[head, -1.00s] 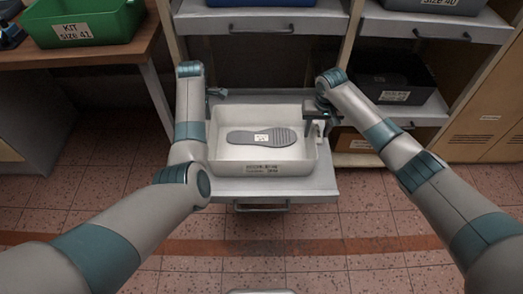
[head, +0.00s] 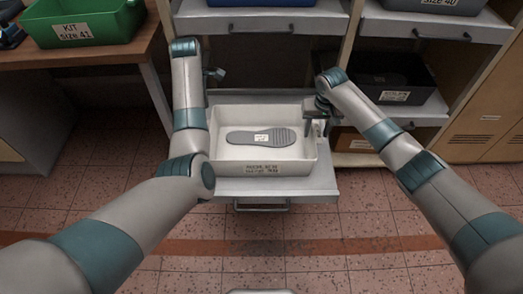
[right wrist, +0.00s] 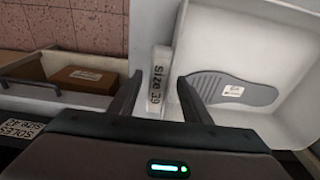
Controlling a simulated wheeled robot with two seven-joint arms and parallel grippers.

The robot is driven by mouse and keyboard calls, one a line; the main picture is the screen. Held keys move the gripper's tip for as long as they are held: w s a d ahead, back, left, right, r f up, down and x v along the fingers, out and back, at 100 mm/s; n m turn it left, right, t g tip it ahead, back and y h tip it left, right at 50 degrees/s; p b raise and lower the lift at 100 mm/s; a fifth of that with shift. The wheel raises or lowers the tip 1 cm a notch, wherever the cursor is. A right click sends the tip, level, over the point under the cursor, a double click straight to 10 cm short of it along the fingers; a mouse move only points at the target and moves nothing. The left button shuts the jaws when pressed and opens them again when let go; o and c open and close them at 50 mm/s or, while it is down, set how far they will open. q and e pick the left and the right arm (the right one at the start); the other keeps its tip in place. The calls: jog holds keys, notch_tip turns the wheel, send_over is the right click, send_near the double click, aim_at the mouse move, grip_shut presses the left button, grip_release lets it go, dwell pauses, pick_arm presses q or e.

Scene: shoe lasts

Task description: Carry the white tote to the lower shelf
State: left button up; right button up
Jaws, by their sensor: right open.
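The white tote (head: 225,152) rests on the pulled-out lower shelf (head: 325,180). A grey shoe sole (head: 258,136) with a small label lies in it. My right gripper (head: 314,122) is open at the tote's right side. In the right wrist view its fingers (right wrist: 157,98) stand on either side of the tote's wall marked "Size 39" (right wrist: 157,88), and the sole (right wrist: 240,87) lies beyond the right finger. I cannot tell whether the fingers touch the wall. My left gripper (head: 215,73) is above and behind the tote's far left corner, apart from it; its jaws are too small to read.
A green kit bin (head: 85,22) stands on the wooden table at left. A black bin (head: 395,90) and a brown box (head: 352,143) occupy the right-hand bays. A blue bin (head: 262,2) sits on the shelf above. The tiled floor (head: 270,265) in front is clear.

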notch_tip(320, 180, up, 12)
jog(key=s, duration=0.1)
jog(key=shift+s, duration=0.25)
pick_arm(q)
jog(key=shift+s, duration=0.1)
pick_arm(e)
jog(key=shift+f, duration=0.2)
dwell(0.5)
